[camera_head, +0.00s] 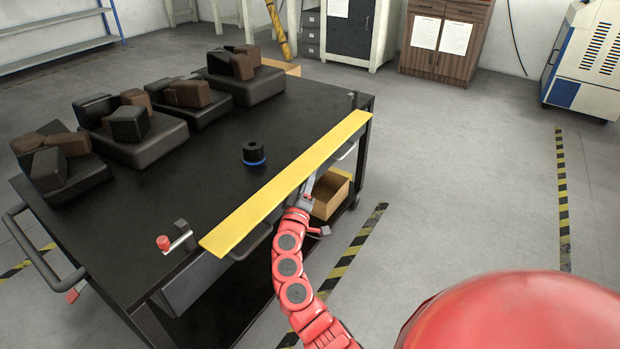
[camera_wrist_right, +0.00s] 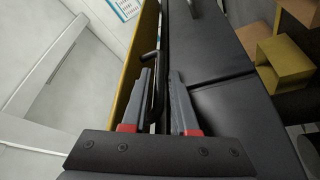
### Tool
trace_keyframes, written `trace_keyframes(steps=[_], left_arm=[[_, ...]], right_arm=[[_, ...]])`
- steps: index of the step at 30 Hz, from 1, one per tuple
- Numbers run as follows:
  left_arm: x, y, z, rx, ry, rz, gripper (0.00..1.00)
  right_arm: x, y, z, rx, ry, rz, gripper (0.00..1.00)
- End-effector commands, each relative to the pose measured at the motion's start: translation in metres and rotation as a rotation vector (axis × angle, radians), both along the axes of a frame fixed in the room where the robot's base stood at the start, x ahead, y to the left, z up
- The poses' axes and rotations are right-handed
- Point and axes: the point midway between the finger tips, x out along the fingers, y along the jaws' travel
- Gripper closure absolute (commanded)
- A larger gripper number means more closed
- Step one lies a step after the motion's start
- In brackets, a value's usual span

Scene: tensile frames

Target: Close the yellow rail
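The yellow rail (camera_head: 290,182) is a long flat strip along the near right edge of the black table (camera_head: 185,215). In the right wrist view the rail (camera_wrist_right: 137,65) runs along the left of the fingers. My right gripper (camera_head: 307,188) is at the rail's outer side, around its middle, partly hidden by the rail. In the right wrist view the right gripper (camera_wrist_right: 161,75) has its fingers apart, with a black bar handle (camera_wrist_right: 157,90) between them, closer to the left finger. Whether a finger touches the handle is unclear. My left gripper is not in view.
A black cylinder with a blue base (camera_head: 254,153) stands on the table near the rail. Dark blocks (camera_head: 145,145) line the far side. A red-knobbed clamp (camera_head: 164,243) is at the near corner. A cardboard box (camera_head: 330,195) sits below the rail. Floor to the right is clear.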

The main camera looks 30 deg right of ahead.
Motion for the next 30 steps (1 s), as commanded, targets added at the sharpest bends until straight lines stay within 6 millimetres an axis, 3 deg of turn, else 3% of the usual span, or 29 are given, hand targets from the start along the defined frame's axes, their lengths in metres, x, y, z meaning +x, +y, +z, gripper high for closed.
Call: trace_keyframes(steps=[12, 17, 30], left_arm=[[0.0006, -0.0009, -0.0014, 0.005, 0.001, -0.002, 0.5], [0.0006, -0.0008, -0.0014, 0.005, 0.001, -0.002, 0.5], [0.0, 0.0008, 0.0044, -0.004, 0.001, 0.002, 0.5]], right_arm=[[0.0064, -0.0082, 0.0023, 0.001, 0.0, -0.002, 0.73], [0.0063, -0.008, 0.0022, 0.001, 0.0, -0.002, 1.0], [0.0057, -0.0079, 0.005, -0.005, 0.016, 0.0, 1.0]])
